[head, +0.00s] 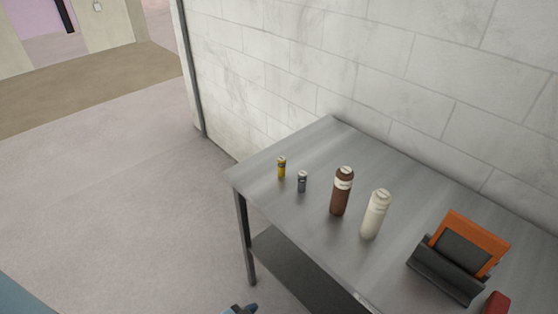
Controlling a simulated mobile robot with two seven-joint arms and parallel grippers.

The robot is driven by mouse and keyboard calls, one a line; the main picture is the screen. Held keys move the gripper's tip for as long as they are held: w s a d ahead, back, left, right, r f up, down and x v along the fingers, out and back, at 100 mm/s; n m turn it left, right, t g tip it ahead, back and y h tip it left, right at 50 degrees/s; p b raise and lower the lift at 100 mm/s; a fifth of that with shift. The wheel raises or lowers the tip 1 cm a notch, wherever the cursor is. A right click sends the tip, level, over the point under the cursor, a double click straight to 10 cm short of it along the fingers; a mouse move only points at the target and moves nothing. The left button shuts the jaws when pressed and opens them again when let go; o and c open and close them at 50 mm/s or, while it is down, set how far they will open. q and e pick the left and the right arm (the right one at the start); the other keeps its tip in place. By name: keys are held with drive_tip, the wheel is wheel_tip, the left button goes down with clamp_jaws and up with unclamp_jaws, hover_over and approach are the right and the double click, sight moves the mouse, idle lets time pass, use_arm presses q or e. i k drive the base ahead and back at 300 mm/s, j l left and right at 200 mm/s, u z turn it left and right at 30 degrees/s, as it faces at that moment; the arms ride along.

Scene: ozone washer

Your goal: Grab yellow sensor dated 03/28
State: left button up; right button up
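A small yellow sensor (281,167) stands upright near the left end of the metal table (290,146). Its label is too small to read, so I cannot tell its date. A small grey sensor (302,181) of similar shape stands just to its right. A dark blue and black part at the bottom edge may belong to one of my arms, but I cannot tell which. Neither gripper can be made out in the head view.
A brown bottle (341,195) and a cream bottle (375,215) stand right of the sensors. An orange-framed device in a black holder (447,273) and a red object (495,304) are farther right. A block wall (370,65) backs the table. Open floor (110,190) lies left.

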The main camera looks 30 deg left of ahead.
sight(281, 159)
drive_tip(key=i+j+z, duration=0.35)
drive_tip(key=j, duration=1.3)
drive_tip(key=k+j+z, duration=0.1)
drive_tip(key=j+z, duration=0.2)
drive_tip(key=j, duration=1.3)
